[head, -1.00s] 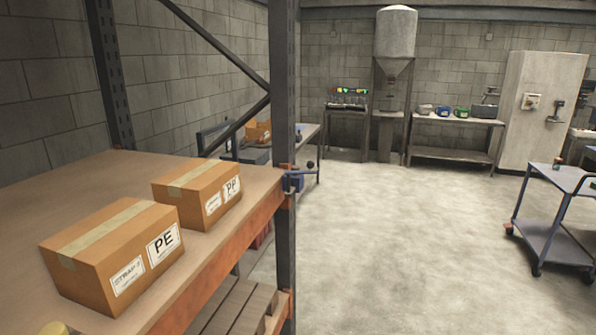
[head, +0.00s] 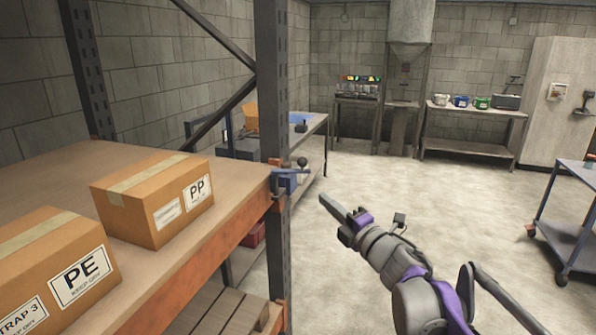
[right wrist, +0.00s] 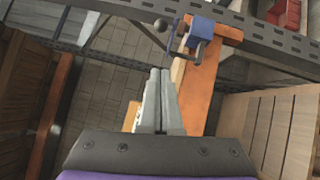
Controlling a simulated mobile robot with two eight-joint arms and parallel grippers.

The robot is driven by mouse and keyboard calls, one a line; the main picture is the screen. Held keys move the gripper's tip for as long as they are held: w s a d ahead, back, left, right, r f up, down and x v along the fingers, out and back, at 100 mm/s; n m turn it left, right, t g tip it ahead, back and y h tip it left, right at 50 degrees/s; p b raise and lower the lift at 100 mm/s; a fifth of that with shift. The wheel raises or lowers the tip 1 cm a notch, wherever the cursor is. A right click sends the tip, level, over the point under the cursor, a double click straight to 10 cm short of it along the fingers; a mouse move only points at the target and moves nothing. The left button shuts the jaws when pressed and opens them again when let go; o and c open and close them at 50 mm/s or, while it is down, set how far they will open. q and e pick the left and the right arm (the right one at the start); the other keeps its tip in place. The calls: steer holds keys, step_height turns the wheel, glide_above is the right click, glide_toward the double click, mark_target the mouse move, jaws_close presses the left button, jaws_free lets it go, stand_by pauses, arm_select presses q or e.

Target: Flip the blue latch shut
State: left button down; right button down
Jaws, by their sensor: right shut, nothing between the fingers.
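The blue latch (head: 287,181) is mounted on the dark rack post, at the end of the orange shelf beam. In the right wrist view the blue latch (right wrist: 201,34) is at the top, beyond the fingertips. My right gripper (head: 323,200) is shut and empty, to the right of the latch and a little lower in the head view, apart from it. In the right wrist view its fingers (right wrist: 160,75) lie together and point toward the latch area. My left gripper is out of view.
The rack post (head: 275,100) and orange beam (head: 225,238) stand left of my right arm. Boxes marked PE (head: 62,270) and PP (head: 155,200) sit on the shelf. A blue cart (head: 572,215) stands at the right. The floor between is clear.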

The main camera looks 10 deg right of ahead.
mark_target(307, 171)
steer(key=shift+s+a, duration=0.15)
steer(key=d+x, duration=0.1)
steer(key=x, duration=0.3)
steer(key=p+x, duration=0.1)
steer(key=x, duration=0.3)
steer(key=d+x, duration=0.1)
steer(key=x, duration=0.4)
steer(key=shift+w+d+r, duration=0.25)
steer(key=shift+w+d, duration=0.1)
steer(key=shift+w, duration=0.05)
steer(key=shift+d, duration=0.1)
